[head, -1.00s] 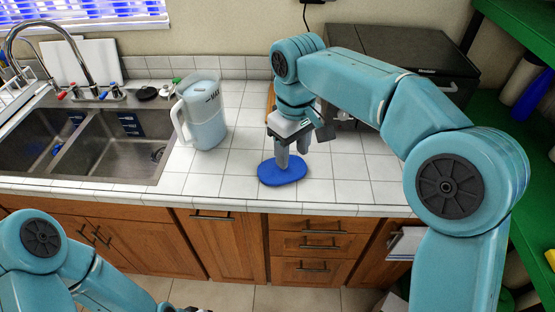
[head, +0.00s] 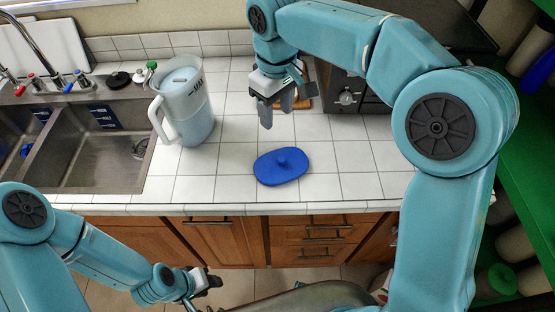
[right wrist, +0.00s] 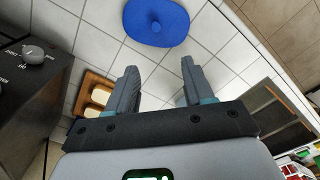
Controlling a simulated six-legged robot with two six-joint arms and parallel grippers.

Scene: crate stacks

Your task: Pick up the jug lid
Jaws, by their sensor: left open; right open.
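The blue jug lid (head: 281,167) lies flat on the white tiled counter, its small round knob upward. A clear jug (head: 185,102) with a handle stands upright left of the lid. My left gripper (head: 205,285) is open, low in front of the cabinets, away from the lid.
A double sink (head: 100,150) with a faucet is at the left. A dark appliance with a knob (head: 347,98) stands at the back right. A wooden board with bread-like pieces (right wrist: 93,97) lies near the appliance. Counter tiles around the lid are clear.

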